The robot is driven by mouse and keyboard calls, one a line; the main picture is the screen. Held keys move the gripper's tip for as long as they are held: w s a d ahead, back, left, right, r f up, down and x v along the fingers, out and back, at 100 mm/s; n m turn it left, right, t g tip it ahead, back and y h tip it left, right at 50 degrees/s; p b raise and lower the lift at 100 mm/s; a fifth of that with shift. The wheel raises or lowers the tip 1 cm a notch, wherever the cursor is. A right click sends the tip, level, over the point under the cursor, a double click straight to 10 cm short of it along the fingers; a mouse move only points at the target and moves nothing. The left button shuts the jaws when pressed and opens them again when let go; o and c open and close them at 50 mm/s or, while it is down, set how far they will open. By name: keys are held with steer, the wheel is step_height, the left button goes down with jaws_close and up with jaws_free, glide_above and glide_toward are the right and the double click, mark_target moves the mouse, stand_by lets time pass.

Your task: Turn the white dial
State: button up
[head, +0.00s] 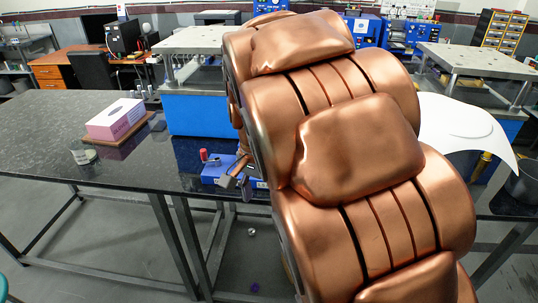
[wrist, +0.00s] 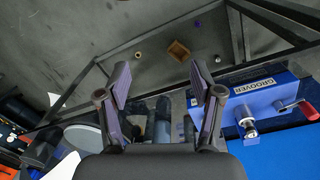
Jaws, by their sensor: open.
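My gripper (wrist: 160,75) is open, with empty space between its fingers in the wrist view. To its right is a blue machine labelled GROOVER (wrist: 262,92), with a silver, pale-topped knob (wrist: 250,127) and a red-handled crank (wrist: 296,107). I cannot tell whether this knob is the white dial; no other clear white dial shows. In the head view part of the blue machine (head: 212,169) shows at the table's front edge, largely hidden behind my copper-coloured arm. My gripper's fingers (head: 230,180) are small there, beside the machine.
The dark speckled table (head: 50,130) carries a pink-and-white box (head: 116,118) and a small round object (head: 84,156) at left. A large blue-based press (head: 196,112) stands behind. A curved white sheet (head: 455,125) is at right. Small loose things, including a brown block (wrist: 179,50), lie below on the floor.

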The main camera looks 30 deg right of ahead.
steer(key=w+d+m+p, duration=0.1)
steer(key=w+d+m, duration=0.3)
steer(key=w+d, duration=0.1)
steer(key=w+d+m+p, duration=0.1)
steer(key=w+d+m, duration=0.4)
steer(key=w, duration=0.3)
steer(key=w+d+m+p, duration=0.1)
steer(key=w+d+m, duration=0.3)
steer(key=w+d, duration=0.1)
steer(key=shift+w+d+f+m+t+p, duration=0.15)
steer(key=shift+w+t+p, duration=0.05)
steer(key=shift+w, duration=0.25)
steer(key=shift+w+d+f+m+t+p, duration=0.15)
steer(key=shift+w+t, duration=0.05)
steer(key=shift+w, duration=0.2)
steer(key=shift+f+p, duration=1.25)
steer(key=shift+f, duration=2.7)
steer(key=c, duration=1.1)
steer(key=shift+c, duration=0.2)
